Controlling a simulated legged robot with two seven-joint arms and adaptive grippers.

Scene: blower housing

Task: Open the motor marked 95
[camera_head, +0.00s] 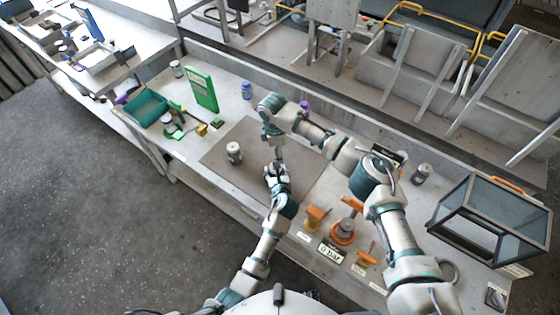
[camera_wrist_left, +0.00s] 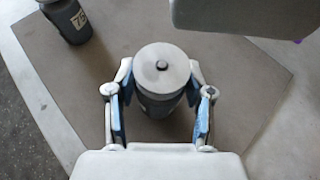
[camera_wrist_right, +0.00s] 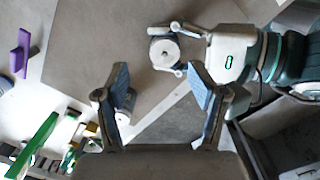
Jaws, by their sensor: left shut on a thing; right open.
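My left gripper (camera_wrist_left: 160,100) is shut around a grey motor (camera_wrist_left: 162,58) with a pale round cap and a dark shaft stub. This motor also shows in the right wrist view (camera_wrist_right: 163,50). No number on it is readable. A second motor (camera_head: 234,153) stands on the mat to the left; its label in the left wrist view (camera_wrist_left: 68,18) is partly legible, perhaps 75 or 76. My right gripper (camera_wrist_right: 157,90) is open and empty, pointing down above and beside the held motor.
The grey-brown mat (camera_head: 222,165) is otherwise largely bare. Orange tools (camera_head: 342,232) and label plates lie at the front right. A glass-sided box (camera_head: 490,220) and another canister (camera_head: 422,173) stand right. A green bin (camera_head: 146,108) and green panel (camera_head: 201,88) stand left.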

